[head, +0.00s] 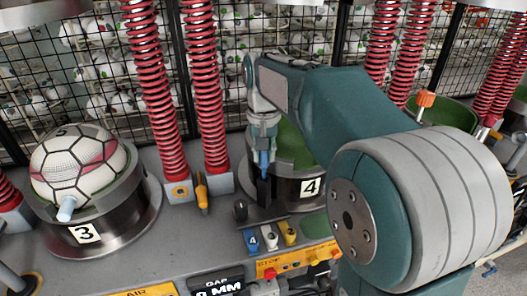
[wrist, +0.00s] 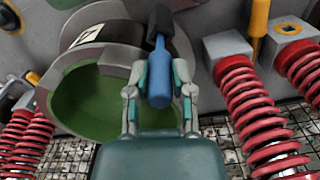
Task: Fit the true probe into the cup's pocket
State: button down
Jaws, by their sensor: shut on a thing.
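My gripper (head: 264,138) is shut on a blue probe (head: 264,163), which hangs roughly upright at the front left of cup 4 (head: 297,190). In the wrist view the blue probe (wrist: 160,85) sits between the two fingers of my gripper (wrist: 160,98). Its narrow end meets a dark piece (wrist: 172,40); I cannot tell whether this belongs to the probe. Cup 4 has a dark metal wall and a green inside, also seen in the wrist view (wrist: 75,110). My arm partly hides this cup, and I cannot make out a pocket.
Cup 3 (head: 95,235) holds a ball (head: 80,168) with a pale blue peg (head: 66,208) at its front. A yellow-handled tool (head: 201,192) stands between the cups. Small coloured blocks (head: 251,240) and a black knob (head: 240,210) are nearby. Red springs (head: 205,90) rise behind.

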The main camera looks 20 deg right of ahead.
aim_at(264, 165)
jog(key=shift+f, duration=0.5)
jog(key=shift+f, duration=0.15)
jog(key=shift+f, duration=0.65)
jog(key=shift+f, duration=0.15)
jog(key=shift+f, duration=0.45)
jog(key=shift+c, duration=2)
grip_release()
jog(key=shift+r, duration=0.1)
